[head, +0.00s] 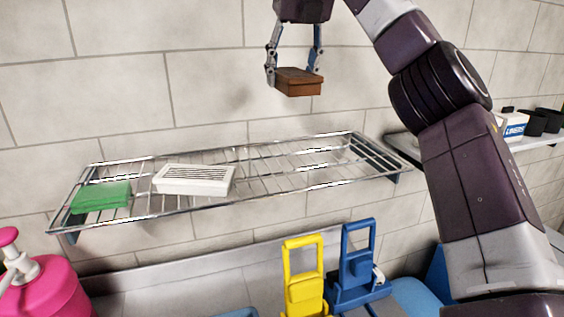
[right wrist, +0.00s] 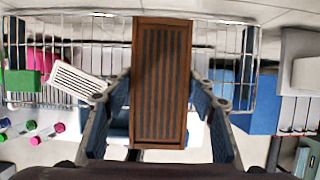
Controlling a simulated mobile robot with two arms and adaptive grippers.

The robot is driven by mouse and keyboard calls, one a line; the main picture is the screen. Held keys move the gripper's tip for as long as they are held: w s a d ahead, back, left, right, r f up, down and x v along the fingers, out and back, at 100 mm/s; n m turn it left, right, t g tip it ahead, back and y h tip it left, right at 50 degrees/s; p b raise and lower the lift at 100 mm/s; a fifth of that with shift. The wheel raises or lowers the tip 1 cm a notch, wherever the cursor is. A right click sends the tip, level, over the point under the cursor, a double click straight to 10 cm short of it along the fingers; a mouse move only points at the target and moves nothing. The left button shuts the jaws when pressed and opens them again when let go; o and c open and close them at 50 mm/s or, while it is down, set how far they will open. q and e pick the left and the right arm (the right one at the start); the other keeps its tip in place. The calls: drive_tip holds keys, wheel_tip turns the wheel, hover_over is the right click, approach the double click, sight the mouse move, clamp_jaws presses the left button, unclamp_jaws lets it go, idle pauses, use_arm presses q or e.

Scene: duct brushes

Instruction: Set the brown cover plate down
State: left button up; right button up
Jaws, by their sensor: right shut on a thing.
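The brown cover plate (head: 299,82) is a slatted rectangular block held in the air above the wire rack. It also fills the middle of the right wrist view (right wrist: 160,85). My right gripper (head: 295,74) is shut on it, one finger at each side, pointing down. The wire rack (head: 285,178) is fixed to the tiled wall below, and the plate is clear of it. A white slatted plate (head: 194,179) and a green block (head: 101,196) lie on the rack's left part. My left gripper is not in view.
The middle and right of the rack are bare. Yellow (head: 304,275) and blue (head: 357,262) handled items stand below in front. A pink pump bottle (head: 38,285) is at the lower left. A shelf at right holds a liners box (head: 511,126) and dark cups (head: 540,121).

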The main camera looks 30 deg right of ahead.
wheel_tip(320, 180, down, 5)
drive_tip(key=s+b, duration=0.1)
drive_tip(key=s, duration=0.1)
hover_over(292, 169)
drive_tip(key=s, duration=0.1)
wheel_tip(292, 169, down, 8)
drive_tip(key=shift+a+r, duration=0.1)
wheel_tip(292, 169, down, 2)
drive_tip(key=shift+f, duration=0.1)
drive_tip(key=shift+s+f, duration=0.15)
drive_tip(key=shift+s, duration=0.05)
wheel_tip(292, 169, down, 3)
drive_tip(key=shift+s+a+f+p, duration=0.1)
drive_tip(key=shift+p, duration=0.55)
drive_tip(key=shift+f, duration=0.25)
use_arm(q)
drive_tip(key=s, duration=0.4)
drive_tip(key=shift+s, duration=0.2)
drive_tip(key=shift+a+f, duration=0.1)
